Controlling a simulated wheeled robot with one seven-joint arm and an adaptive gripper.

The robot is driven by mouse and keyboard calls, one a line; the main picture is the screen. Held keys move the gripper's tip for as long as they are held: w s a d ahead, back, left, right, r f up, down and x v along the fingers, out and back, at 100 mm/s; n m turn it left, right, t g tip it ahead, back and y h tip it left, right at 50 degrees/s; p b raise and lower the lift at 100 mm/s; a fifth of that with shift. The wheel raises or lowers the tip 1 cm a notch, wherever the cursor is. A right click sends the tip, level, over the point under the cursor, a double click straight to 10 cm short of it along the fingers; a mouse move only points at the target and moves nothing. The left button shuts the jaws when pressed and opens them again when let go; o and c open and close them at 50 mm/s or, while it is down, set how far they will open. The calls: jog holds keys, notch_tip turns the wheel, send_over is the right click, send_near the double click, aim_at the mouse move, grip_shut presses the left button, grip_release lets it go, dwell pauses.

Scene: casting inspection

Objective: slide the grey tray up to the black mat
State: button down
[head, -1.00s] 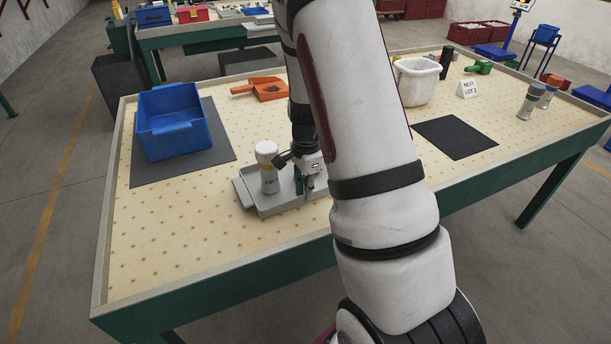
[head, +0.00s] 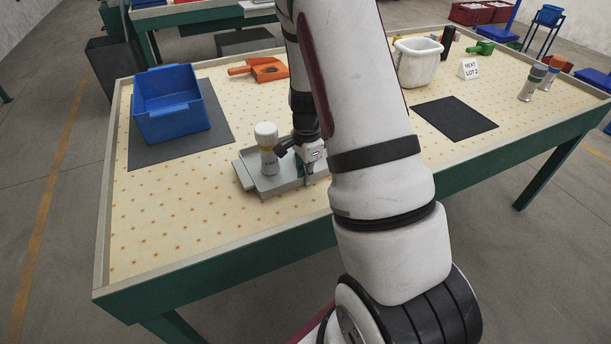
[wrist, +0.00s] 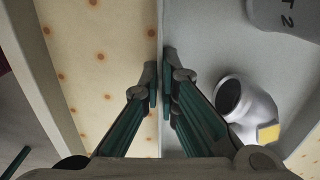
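The grey tray (head: 244,181) lies on the speckled table left of my arm, and its wall also shows in the wrist view (wrist: 161,25). An upright part with a white top (head: 266,150) stands on it. The black mat (head: 454,118) lies bare to the right, well apart from the tray. My gripper (head: 307,182) is at the tray's right part. In the wrist view my gripper (wrist: 160,82) has one finger on each side of the tray's thin wall and appears shut on it. My arm hides the tray's right end.
A blue bin (head: 170,110) stands on a dark grey mat (head: 150,152) at left. A silver part (wrist: 248,105) lies inside the tray. A raised rim edges the table.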

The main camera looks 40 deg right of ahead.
jog(key=shift+s+d+b, duration=0.2)
jog(key=shift+s+d, duration=0.3)
jog(key=shift+d, duration=1.05)
jog(key=shift+s+d+b, duration=0.25)
jog(key=shift+s+d, duration=0.2)
jog(key=shift+d, duration=1.15)
jog(key=shift+s+d+b, duration=0.2)
jog(key=shift+s+d, duration=0.3)
jog(key=shift+d, duration=1.05)
jog(key=shift+s+d+b, duration=0.3)
jog(key=shift+s+d, duration=0.2)
jog(key=shift+d, duration=1.1)
jog(key=shift+s+d+b, duration=0.3)
jog(key=shift+s+d, duration=0.15)
jog(key=shift+d, duration=1.1)
jog(key=shift+s+d+b, duration=0.3)
jog(key=shift+s+d, duration=0.2)
jog(key=shift+d, duration=1.1)
jog(key=shift+s+d+b, duration=0.3)
jog(key=shift+s+d, duration=0.2)
jog(key=shift+d, duration=1.1)
jog(key=shift+s+d+b, duration=0.3)
jog(key=shift+s+d, duration=0.2)
jog(key=shift+d, duration=1.1)
jog(key=shift+s+d+b, duration=0.3)
jog(key=shift+s+d, duration=0.2)
jog(key=shift+d, duration=1.1)
